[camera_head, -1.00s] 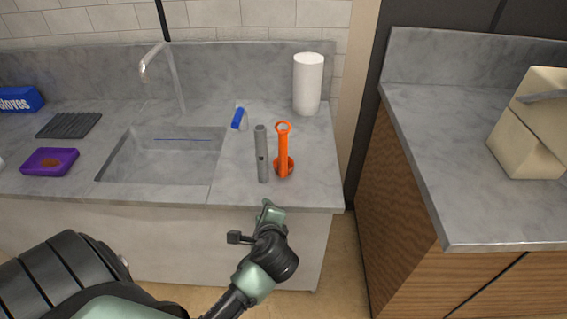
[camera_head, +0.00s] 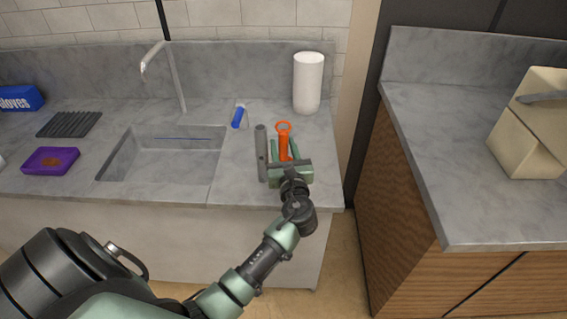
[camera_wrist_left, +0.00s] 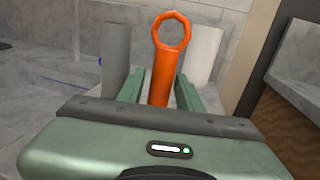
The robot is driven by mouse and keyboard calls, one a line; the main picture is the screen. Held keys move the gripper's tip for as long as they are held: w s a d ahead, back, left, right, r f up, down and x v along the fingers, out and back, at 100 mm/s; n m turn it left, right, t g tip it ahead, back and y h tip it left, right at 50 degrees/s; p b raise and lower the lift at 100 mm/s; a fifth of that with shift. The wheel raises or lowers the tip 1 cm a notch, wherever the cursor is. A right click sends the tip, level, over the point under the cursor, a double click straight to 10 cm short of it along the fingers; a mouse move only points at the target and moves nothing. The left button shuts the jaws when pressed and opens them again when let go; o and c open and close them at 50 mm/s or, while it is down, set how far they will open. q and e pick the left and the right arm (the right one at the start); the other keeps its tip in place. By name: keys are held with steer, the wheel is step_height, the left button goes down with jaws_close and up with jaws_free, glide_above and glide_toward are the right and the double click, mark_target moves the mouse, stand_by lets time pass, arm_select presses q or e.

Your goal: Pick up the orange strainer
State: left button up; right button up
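The orange strainer (camera_head: 284,140) stands on the counter to the right of the sink, with its ring-shaped end up. My left gripper (camera_head: 284,148) is over its lower part, with one green finger on each side of the orange shaft. In the left wrist view the strainer (camera_wrist_left: 166,62) rises between the two fingers (camera_wrist_left: 160,85), with visible space beside the shaft. The gripper is open. The strainer's wider base is hidden behind the gripper. My right gripper is not in view.
A grey cylinder (camera_head: 261,153) stands close on the left of the strainer. A white paper roll (camera_head: 308,83) and a blue-handled item (camera_head: 238,117) are behind. The sink (camera_head: 165,160) lies left; a purple tray (camera_head: 51,161) is farther left.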

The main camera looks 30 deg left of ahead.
arm_select(q)
steer(key=x, duration=0.4)
steer(key=shift+w+r, duration=0.15)
jaws_close()
stand_by(1.2)
